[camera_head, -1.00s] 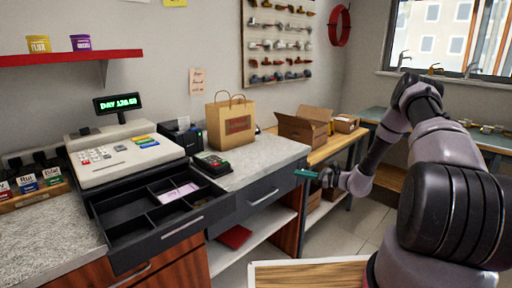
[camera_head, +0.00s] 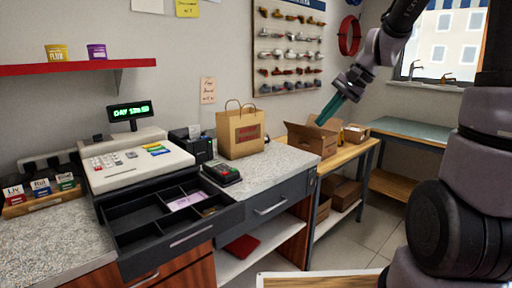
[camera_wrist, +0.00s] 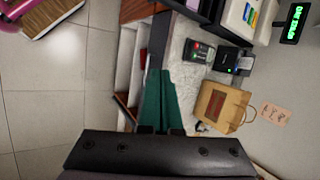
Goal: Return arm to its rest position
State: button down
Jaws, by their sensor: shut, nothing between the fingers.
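My gripper (camera_head: 331,108) is raised above the wooden side bench, in front of the open cardboard box. Its teal fingers point down and to the left and are together with nothing between them. In the wrist view the teal fingers (camera_wrist: 160,100) lie side by side, with the counter and its shelves beyond them. My arm comes down to the gripper from the upper right of the head view.
The cash register (camera_head: 135,160) has its drawer (camera_head: 190,238) open, with a purple note inside. A paper bag (camera_head: 240,132) and a card terminal (camera_head: 222,173) stand on the counter. An open cardboard box (camera_head: 311,139) sits on the wooden bench (camera_head: 350,153). Floor shows at right.

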jog(key=s+d+r+n+t+h, duration=0.1)
jog(key=s+d+r+t+h, duration=0.1)
jog(key=s, duration=0.6)
jog(key=s+d+r+n+t+h, duration=0.2)
jog(key=s+d+r+t, duration=0.1)
jog(key=s+r, duration=0.3)
jog(key=shift+s+d+r+h, duration=0.25)
jog(key=shift+s+d+h, duration=0.2)
jog(key=shift+s, duration=0.4)
